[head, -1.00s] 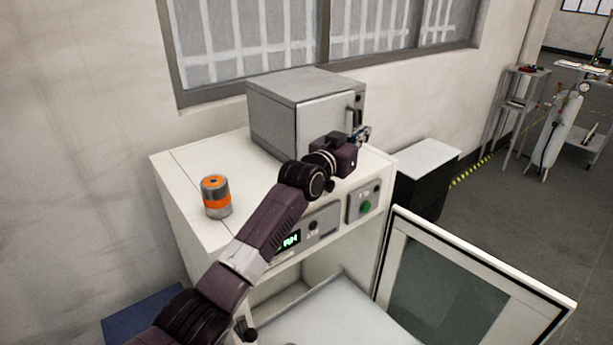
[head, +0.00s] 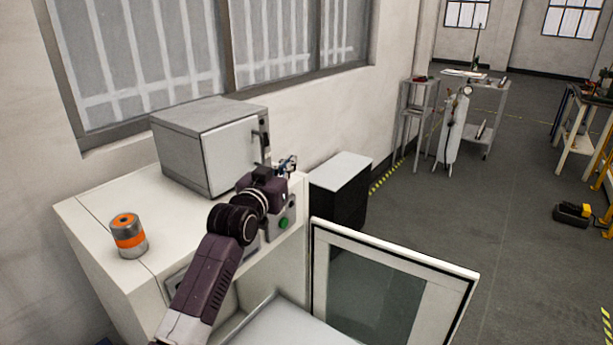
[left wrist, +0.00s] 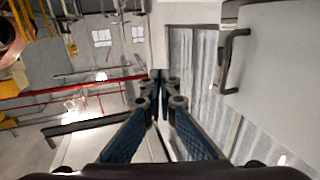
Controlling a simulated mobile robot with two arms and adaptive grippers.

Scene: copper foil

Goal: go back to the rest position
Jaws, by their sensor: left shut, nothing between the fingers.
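My left gripper (head: 288,164) is shut and empty in the head view, beside the handle of the grey metal box (head: 198,150). The box stands on top of the white cabinet, and its door (head: 232,155) looks closed. In the left wrist view my left gripper's fingers (left wrist: 160,85) come together at the middle. The grey door handle (left wrist: 232,62) shows to their right, apart from them. My right gripper is not in view.
The white cabinet (head: 95,222) carries an orange-banded can (head: 128,236) at its left. Its lower glass-panelled door (head: 385,290) stands open at the front. A black box with a white top (head: 340,172) stands behind. Open floor (head: 500,220) lies to the right.

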